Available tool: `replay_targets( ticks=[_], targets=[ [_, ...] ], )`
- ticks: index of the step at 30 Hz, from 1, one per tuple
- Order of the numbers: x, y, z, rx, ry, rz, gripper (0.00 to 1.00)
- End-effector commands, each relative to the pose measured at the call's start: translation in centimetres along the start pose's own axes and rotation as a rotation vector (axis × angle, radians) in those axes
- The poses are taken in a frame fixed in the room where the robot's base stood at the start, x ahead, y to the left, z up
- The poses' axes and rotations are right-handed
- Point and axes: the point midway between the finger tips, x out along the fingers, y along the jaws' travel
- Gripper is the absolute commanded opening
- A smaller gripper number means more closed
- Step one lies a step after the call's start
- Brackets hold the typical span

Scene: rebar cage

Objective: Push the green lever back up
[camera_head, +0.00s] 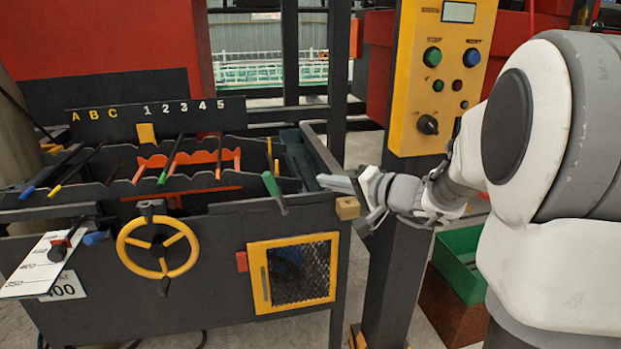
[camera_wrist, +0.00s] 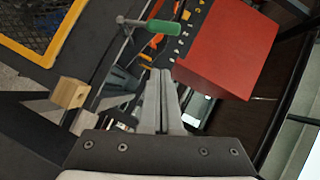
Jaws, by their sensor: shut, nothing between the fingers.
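The green lever (camera_head: 273,190) sits at the front right edge of the dark machine.
A wooden block (camera_head: 347,208) sits on the machine's front right corner, close below my gripper. A dark post and yellow button panel (camera_head: 440,70) stand to the right. A yellow handwheel (camera_head: 158,247) and yellow-framed mesh door (camera_head: 292,272) are on the front. Thin coloured-tipped rods lie left of the lever.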

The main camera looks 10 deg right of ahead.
Motion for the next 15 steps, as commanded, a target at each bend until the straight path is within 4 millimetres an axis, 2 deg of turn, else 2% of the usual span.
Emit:
replay_targets(
  ticks=[3, 6, 15],
  targets=[
    [-1.5, 0.0, 0.0, 0.000, 0.001, 0.000, 0.00],
    [-2.1, 0.1, 0.0, 0.000, 0.000, 0.000, 0.00],
    [-2.2, 0.1, 0.1, 0.000, -0.002, 0.000, 0.00]
  ],
)
